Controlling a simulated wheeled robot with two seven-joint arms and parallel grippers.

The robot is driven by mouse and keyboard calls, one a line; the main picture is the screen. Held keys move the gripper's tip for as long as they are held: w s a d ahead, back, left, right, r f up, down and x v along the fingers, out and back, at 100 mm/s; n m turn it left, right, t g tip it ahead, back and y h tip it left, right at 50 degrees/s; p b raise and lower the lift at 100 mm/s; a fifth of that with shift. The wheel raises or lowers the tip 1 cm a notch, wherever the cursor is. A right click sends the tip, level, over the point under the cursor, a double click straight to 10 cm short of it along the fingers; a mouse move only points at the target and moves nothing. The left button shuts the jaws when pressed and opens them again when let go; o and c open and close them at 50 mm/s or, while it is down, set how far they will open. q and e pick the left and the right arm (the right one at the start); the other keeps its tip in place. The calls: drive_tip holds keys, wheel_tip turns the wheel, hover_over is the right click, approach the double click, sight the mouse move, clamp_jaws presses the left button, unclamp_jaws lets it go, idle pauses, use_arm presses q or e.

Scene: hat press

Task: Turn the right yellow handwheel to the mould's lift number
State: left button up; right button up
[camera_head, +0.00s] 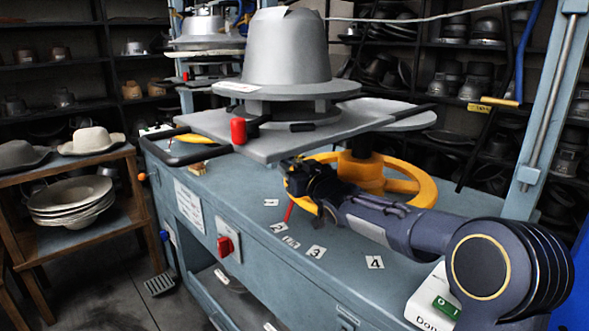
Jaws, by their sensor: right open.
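The yellow handwheel (412,188) lies flat under the grey plate, on a dark hub. My right gripper (299,183) is at the left part of its rim, with the arm reaching in from the right across the wheel's front. The gripper is open; whether its fingers straddle or touch the rim is hidden. A red pointer (289,211) shows below the gripper, toward the numbered cards: the 2 card (279,227), the 3 card (316,251) and the 4 card (374,262). The grey metal mould (287,50) stands on the plate; its white tag (236,87) is unreadable. My left gripper is out of view.
The plate (262,148) overhangs the wheel, with a red-knobbed handle (238,131) at its front. A red switch (225,246) is on the bench front. A wooden shelf (75,243) with hats stands left.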

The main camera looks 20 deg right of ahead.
clamp_jaws()
idle(0.3)
